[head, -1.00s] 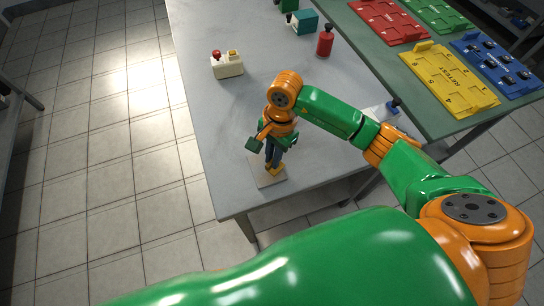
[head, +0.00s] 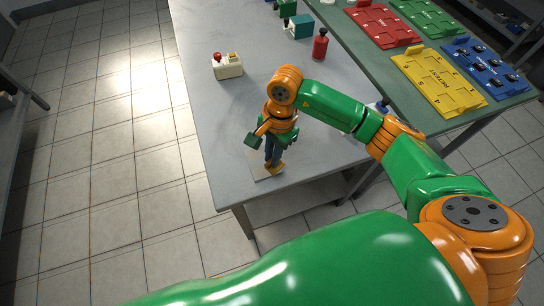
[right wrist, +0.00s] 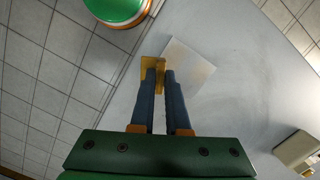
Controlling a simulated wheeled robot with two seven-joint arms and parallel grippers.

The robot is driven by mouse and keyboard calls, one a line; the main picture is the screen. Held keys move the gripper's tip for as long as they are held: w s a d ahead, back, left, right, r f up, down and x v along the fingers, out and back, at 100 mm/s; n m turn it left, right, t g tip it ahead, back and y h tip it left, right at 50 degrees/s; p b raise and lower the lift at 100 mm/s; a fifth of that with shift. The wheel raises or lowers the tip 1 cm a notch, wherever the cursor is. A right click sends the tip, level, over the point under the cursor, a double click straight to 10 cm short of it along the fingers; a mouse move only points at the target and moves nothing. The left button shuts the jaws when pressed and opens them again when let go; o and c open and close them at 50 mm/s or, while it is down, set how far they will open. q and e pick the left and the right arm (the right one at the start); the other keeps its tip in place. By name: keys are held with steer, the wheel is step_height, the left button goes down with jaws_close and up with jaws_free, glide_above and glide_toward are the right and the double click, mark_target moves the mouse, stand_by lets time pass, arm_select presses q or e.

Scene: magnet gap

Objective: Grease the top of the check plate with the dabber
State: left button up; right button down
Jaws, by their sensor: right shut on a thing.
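The check plate is a thin pale square plate (head: 259,174) lying flat near the front corner of the grey table; it also shows in the right wrist view (right wrist: 192,68). My right gripper (head: 272,160) points down over it, its dark blue fingers shut on an ochre-yellow dabber (right wrist: 152,75). In the right wrist view the dabber overlaps the plate's left edge. I cannot tell whether it touches the plate. The gripper and dabber hide part of the plate in the head view. My left gripper is not in view.
On the grey table stand a cream box with red and yellow tops (head: 228,68), a red bottle (head: 320,45) and a teal box (head: 300,27). A green table (head: 440,125) at the right bears red, green, yellow and blue panels.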

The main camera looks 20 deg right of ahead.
steer(key=shift+r+p, duration=0.6)
steer(key=shift+r, duration=0.7)
